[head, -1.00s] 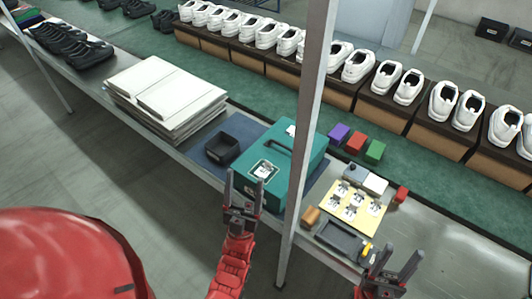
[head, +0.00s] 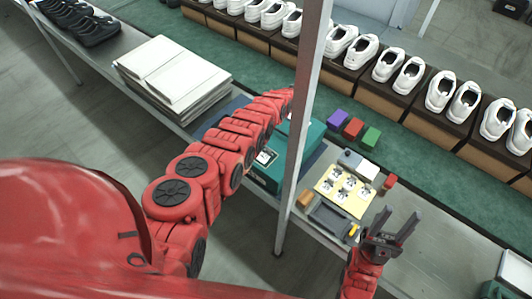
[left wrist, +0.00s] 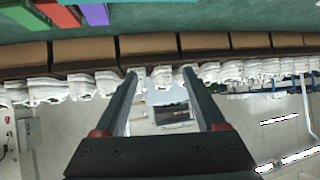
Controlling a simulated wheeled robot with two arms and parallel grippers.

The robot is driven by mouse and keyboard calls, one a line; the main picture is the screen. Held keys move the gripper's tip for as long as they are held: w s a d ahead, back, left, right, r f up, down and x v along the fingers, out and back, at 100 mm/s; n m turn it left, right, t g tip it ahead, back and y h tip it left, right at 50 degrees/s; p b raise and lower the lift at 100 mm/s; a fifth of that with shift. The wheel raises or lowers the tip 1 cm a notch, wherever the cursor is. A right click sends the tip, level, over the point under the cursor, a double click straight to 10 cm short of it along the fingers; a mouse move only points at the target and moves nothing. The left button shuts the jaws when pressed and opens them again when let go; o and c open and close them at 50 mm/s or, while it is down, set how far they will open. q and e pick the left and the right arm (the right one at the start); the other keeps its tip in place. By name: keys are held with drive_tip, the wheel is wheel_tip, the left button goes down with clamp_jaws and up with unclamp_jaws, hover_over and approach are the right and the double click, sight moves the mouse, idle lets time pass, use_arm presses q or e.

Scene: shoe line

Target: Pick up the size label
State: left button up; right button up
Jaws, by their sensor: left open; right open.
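A pale yellow sheet (head: 326,186) bearing several white labels with dark print (head: 339,184) lies on the bench right of the metal post. Which one is the size label I cannot tell. A teal shoe box (head: 262,177) with a printed white label (head: 266,157) is partly hidden by my left arm and the post. My left gripper is hidden in the head view; in the left wrist view (left wrist: 160,72) it is open and empty, facing the shoe row. My right gripper (head: 401,212) is open and empty, to the right of and nearer than the label sheet.
A grey metal post (head: 303,120) stands before the bench. Around the sheet are a dark tray (head: 330,220) and a red block (head: 389,182). Purple (head: 337,119), red and green blocks lie behind. White shoes (head: 440,90) on brown boxes line the back; stacked cardboard (head: 172,75) is left.

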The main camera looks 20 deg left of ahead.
use_arm(q)
drive_tip(key=s+a+r+m+g, duration=0.2)
drive_tip(key=s+g, duration=0.4)
drive_tip(key=s, duration=0.2)
wheel_tip(320, 180, up, 4)
drive_tip(key=g+y, duration=0.1)
drive_tip(key=g, duration=0.4)
hover_over(268, 148)
drive_tip(key=f+b, duration=1)
drive_tip(key=shift+w+a, duration=0.1)
drive_tip(key=shift+w, duration=0.1)
drive_tip(key=shift+f, duration=0.9)
drive_tip(key=shift+s+f+p, duration=0.1)
drive_tip(key=shift+f+p, duration=0.25)
drive_tip(key=shift+p, duration=0.3)
drive_tip(key=f, duration=0.1)
drive_tip(key=f+p, duration=0.2)
drive_tip(key=shift+d+f, duration=0.25)
drive_tip(key=shift+f, duration=0.45)
